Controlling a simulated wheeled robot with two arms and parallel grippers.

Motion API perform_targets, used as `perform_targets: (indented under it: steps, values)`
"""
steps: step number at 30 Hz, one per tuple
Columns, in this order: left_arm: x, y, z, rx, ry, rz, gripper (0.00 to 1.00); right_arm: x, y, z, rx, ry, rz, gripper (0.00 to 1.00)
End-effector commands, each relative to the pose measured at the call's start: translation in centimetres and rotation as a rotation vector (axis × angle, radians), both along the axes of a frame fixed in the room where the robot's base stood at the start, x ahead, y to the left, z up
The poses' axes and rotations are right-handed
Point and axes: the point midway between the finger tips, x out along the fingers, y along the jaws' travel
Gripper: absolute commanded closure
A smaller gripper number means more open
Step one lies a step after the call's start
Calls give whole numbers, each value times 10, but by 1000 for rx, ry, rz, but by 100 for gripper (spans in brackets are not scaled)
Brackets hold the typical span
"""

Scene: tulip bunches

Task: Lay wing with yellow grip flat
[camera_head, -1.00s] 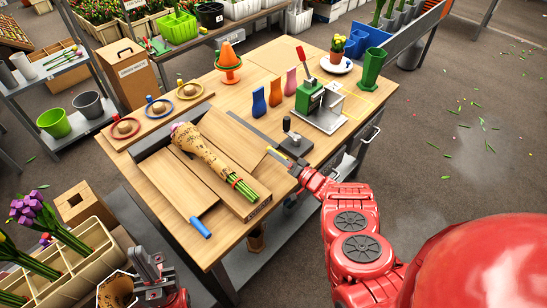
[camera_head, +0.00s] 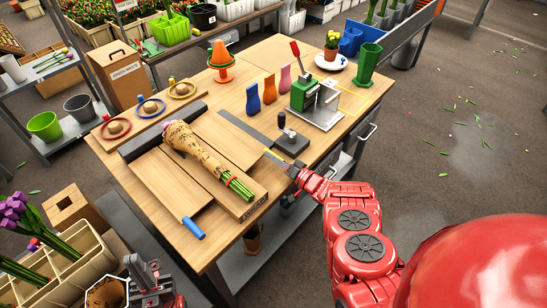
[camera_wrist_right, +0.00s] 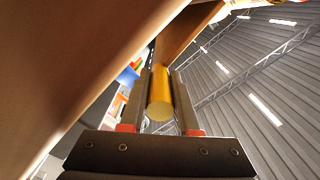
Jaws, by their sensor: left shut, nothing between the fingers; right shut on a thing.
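The wing with the yellow grip is a wooden board (camera_head: 226,137) on the right of the wrapped bouquet (camera_head: 192,146) in the head view. The yellow grip (camera_head: 274,155) is at its near right end, and it shows in the right wrist view (camera_wrist_right: 160,95) between the fingers. My right gripper (camera_head: 286,164) is shut on this grip. The board's exact tilt is hard to tell. The other wing (camera_head: 172,182) has a blue grip (camera_head: 193,229) and lies left of the bouquet. My left gripper (camera_head: 145,270) is shut and empty at the bottom left, away from the wings.
A black-handled tool (camera_head: 287,135) stands just beyond the right gripper. A crate of tulips (camera_head: 75,262) is at the lower left.

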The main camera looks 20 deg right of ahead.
Motion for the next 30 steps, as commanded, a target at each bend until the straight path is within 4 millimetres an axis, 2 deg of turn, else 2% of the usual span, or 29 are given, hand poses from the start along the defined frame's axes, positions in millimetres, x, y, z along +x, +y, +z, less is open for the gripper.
perform_targets:
  steps: [2,3,7,8,16,20,26,30]
  values:
    - [0,0,0,0,0,0,100,0,0,-1,-1,2,-1,100]
    - [0,0,0,0,0,0,100,0,0,-1,-1,2,-1,67]
    - [0,0,0,0,0,0,100,0,0,-1,0,1,-1,43]
    - [0,0,0,0,0,0,100,0,0,-1,0,1,-1,41]
    - [0,0,0,0,0,0,100,0,0,0,0,1,-1,41]
    - [0,0,0,0,0,0,100,-6,-5,-1,-3,3,0,41]
    - [0,0,1,0,0,0,100,-38,-25,0,-2,3,-5,41]
    - [0,0,2,0,0,0,100,-73,-44,0,0,4,-5,41]
